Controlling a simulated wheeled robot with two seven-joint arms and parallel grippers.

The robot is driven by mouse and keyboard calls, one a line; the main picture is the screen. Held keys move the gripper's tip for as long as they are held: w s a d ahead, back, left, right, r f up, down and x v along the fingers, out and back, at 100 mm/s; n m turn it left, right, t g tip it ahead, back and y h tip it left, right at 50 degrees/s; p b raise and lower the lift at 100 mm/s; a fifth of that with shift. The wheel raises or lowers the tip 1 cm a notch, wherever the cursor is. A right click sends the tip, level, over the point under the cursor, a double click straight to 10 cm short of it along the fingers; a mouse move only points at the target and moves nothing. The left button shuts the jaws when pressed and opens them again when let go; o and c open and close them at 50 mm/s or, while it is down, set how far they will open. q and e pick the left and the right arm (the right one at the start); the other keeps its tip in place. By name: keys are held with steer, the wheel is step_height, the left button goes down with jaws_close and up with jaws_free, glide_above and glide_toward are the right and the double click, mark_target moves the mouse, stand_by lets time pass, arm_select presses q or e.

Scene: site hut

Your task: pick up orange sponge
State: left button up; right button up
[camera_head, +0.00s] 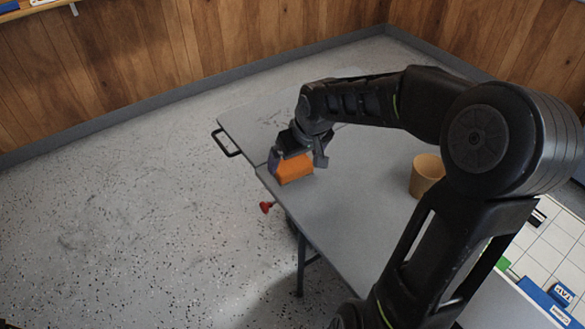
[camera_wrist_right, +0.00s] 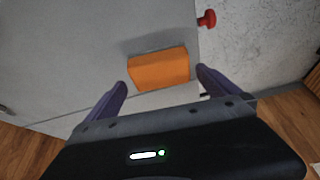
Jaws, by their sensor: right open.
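The orange sponge (camera_head: 294,169) lies on the grey folding table near its left edge in the head view. It also shows in the right wrist view (camera_wrist_right: 158,69), as an orange block between and just ahead of the fingertips. My right gripper (camera_head: 298,159) is directly over the sponge, with a finger on either side of it. In the wrist view its two fingers (camera_wrist_right: 160,84) are spread wider than the sponge, with gaps on both sides. The gripper is open and holds nothing. My left gripper is not in view.
The grey table (camera_head: 345,213) has a black handle (camera_head: 227,143) at its left end and a red knob (camera_head: 266,207) below its edge. A tan cup (camera_head: 426,175) stands on it to the right. The speckled floor (camera_head: 130,220) at left is clear.

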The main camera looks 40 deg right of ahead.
mark_target(293, 163)
steer(key=x, duration=0.4)
steer(key=shift+s+a, duration=0.1)
steer(key=shift+r, duration=0.1)
steer(key=shift+c, duration=0.2)
steer(key=c, duration=1.1)
